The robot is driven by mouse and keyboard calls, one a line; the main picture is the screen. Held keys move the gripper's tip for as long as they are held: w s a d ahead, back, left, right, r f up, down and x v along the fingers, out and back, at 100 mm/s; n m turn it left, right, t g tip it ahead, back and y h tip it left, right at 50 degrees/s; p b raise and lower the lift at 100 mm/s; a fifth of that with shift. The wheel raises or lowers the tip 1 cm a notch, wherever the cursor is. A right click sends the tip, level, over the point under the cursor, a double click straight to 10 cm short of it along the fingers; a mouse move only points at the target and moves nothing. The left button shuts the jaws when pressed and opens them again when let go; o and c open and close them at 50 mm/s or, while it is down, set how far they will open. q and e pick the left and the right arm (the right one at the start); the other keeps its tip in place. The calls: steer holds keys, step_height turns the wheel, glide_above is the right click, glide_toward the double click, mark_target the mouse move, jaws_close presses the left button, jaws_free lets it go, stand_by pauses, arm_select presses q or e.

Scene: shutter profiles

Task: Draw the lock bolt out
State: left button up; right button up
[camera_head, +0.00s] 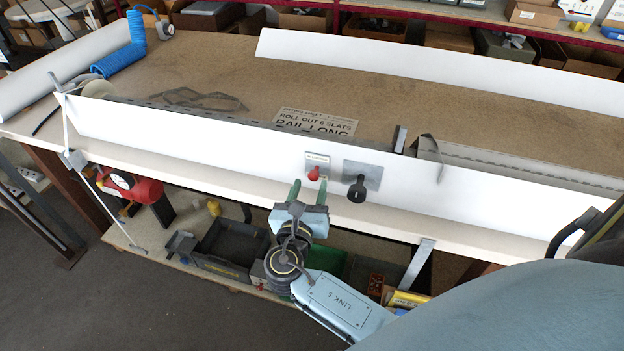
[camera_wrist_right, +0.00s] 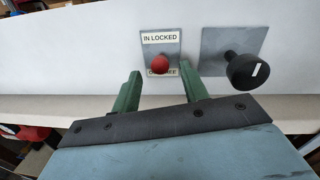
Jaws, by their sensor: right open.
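The lock bolt shows as a red knob (camera_head: 314,174) on a small plate on the white upright profile (camera_head: 220,143). In the right wrist view the red knob (camera_wrist_right: 160,63) sits under a label reading "IN LOCKED". A lower label is partly hidden by the knob. My right gripper (camera_head: 309,187) is open and empty, with green fingers pointing at the profile just below the knob. In the wrist view its fingertips (camera_wrist_right: 160,72) stand left and right of the knob, apart from it. My left gripper is not in view.
A black knob (camera_head: 356,190) on a grey plate (camera_head: 371,170) is close to the right of the red one. The profile stands along the bench's front edge. Behind it lie a printed sheet (camera_head: 316,122) and another white profile (camera_head: 440,68). A shelf with boxes is below.

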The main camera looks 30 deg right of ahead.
mark_target(313, 178)
steer(key=shift+x, duration=1.65)
jaws_close()
